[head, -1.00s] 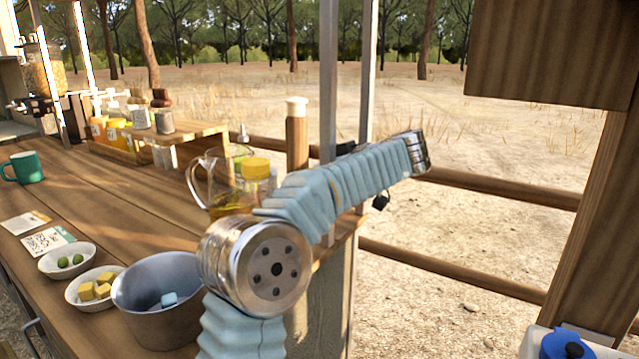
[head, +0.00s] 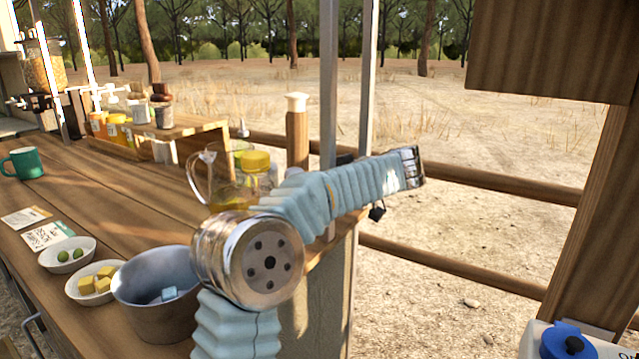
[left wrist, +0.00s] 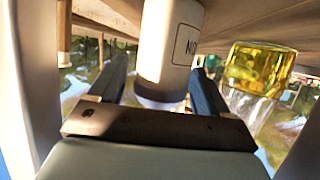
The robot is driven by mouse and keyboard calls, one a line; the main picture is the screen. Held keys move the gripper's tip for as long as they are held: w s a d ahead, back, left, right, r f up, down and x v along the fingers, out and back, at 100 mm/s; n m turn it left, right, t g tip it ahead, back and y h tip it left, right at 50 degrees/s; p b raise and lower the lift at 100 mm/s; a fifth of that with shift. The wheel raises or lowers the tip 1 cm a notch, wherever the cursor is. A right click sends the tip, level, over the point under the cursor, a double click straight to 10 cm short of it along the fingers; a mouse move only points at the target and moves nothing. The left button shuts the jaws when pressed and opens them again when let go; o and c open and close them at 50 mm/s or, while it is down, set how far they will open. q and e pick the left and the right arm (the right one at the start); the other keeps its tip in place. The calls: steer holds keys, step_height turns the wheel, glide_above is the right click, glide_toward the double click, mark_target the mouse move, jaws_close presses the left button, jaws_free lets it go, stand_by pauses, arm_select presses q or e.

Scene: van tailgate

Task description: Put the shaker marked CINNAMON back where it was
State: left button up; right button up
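In the left wrist view a pale shaker (left wrist: 170,45) with a dark band and a label stands between the two dark fingers of my left gripper (left wrist: 160,85). In the head view one of my sleeved arms crosses the middle, and neither gripper can be made out. A wooden spice rack (head: 195,128) stands at the back of the counter.
A glass jug (head: 205,178) and a yellow-lidded jar (head: 256,162) stand close behind my arm. A metal pot (head: 130,290), two small bowls, cards and a green mug (head: 25,163) are on the counter. In the left wrist view a yellow-and-clear container (left wrist: 255,72) is beside the gripper.

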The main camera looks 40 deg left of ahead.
arm_select(q)
steer(key=shift+r, duration=0.25)
steer(key=v, duration=1.2)
steer(key=shift+w, duration=0.15)
